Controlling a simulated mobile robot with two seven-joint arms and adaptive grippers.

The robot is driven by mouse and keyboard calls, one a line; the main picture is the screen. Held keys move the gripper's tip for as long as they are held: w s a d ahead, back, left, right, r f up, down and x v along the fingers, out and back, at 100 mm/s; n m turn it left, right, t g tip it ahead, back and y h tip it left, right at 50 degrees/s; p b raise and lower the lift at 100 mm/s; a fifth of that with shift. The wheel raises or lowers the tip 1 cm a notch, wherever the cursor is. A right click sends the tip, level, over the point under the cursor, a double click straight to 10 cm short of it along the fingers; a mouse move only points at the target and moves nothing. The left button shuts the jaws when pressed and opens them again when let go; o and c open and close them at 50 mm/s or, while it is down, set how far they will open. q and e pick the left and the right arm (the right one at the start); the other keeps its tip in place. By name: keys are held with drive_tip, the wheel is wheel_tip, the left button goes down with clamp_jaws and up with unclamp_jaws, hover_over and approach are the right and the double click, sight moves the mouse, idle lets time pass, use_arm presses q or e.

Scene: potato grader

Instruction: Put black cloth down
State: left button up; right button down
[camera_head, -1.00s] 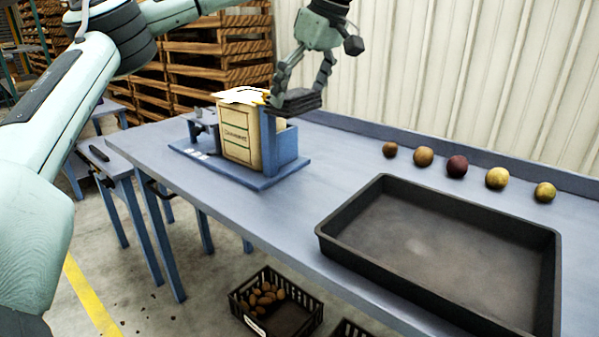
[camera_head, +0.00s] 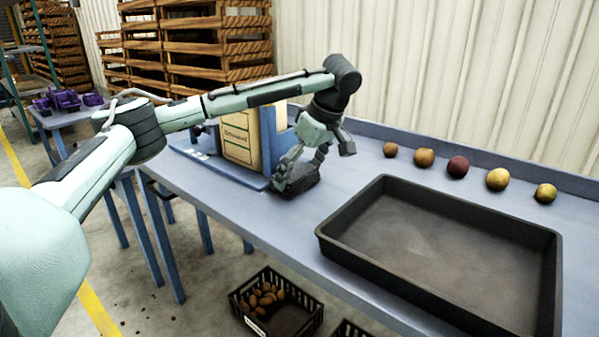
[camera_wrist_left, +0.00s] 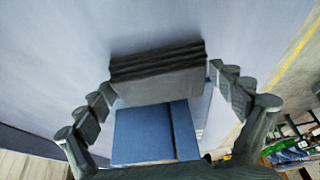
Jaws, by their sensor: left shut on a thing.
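The black cloth (camera_head: 303,184) is a small dark folded stack, low at the blue table's surface, between the blue holder and the black tray. I cannot tell in the head view whether it touches the table. My left gripper (camera_head: 295,170) points down and is shut on the cloth. In the left wrist view the cloth (camera_wrist_left: 158,72) shows its folded layers, with the fingers of my left gripper (camera_wrist_left: 160,85) on both sides of it. The fingers hide part of the cloth in the head view. My right gripper is not in view.
The blue holder (camera_head: 272,140) with a paper sack (camera_head: 240,140) stands left of the cloth, partly behind my arm. A large black tray (camera_head: 345,243) lies to the right. Several potatoes (camera_head: 457,167) line the table's back. Bare table (camera_head: 355,165) shows between cloth and potatoes.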

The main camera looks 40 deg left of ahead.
sight(294, 171)
use_arm(q)
drive_tip(key=o, duration=0.7)
drive_tip(key=v, duration=1.2)
drive_tip(key=shift+d, duration=0.1)
drive_tip(key=x, duration=1.2)
drive_tip(key=shift+f, duration=0.2)
wheel_tip(294, 171, up, 3)
drive_tip(key=shift+f, duration=0.15)
drive_tip(key=shift+r, duration=0.65)
